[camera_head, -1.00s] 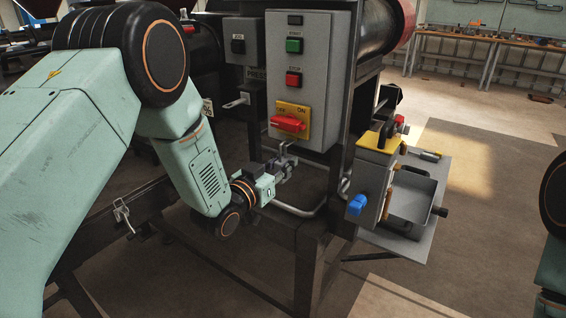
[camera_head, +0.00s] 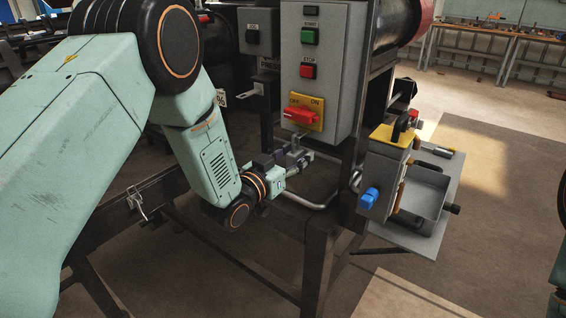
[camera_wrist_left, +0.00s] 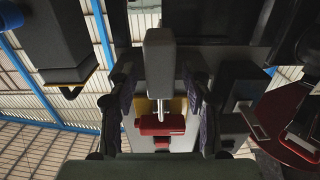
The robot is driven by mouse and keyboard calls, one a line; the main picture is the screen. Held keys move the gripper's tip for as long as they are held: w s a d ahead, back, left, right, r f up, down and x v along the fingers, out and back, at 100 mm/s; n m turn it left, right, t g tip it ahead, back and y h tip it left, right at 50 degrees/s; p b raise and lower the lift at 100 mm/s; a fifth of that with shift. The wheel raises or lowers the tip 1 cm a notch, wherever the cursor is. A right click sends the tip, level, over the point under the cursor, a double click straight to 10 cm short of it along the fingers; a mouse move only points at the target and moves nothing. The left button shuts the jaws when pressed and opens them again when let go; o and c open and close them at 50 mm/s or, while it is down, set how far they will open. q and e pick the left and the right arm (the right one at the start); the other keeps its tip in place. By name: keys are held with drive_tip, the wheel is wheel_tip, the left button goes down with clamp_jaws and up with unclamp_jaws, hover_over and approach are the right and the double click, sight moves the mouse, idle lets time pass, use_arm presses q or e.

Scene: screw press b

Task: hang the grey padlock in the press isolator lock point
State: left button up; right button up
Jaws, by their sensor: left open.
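The red isolator handle (camera_head: 300,115) sits on a yellow plate low on the grey control box (camera_head: 325,70); it also shows in the left wrist view (camera_wrist_left: 162,125). My left gripper (camera_head: 294,157) is just below the isolator. In the left wrist view its dark fingers (camera_wrist_left: 160,108) are apart, one on each side. Between them is a grey block, apparently the grey padlock (camera_wrist_left: 160,65), with a thin metal shackle reaching to the red handle. Gaps show between fingers and padlock. I cannot tell whether the shackle passes through the lock point. My right gripper is out of view.
A grey box with a yellow lid (camera_head: 392,136), a black handle and a blue knob stands to the right, beside a grey tray (camera_head: 424,192). A bent metal tube (camera_head: 310,203) runs below my gripper. The dark press frame stands close by.

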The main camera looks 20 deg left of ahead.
use_arm(q)
drive_tip(key=v, duration=1.1)
drive_tip(key=shift+s, duration=0.2)
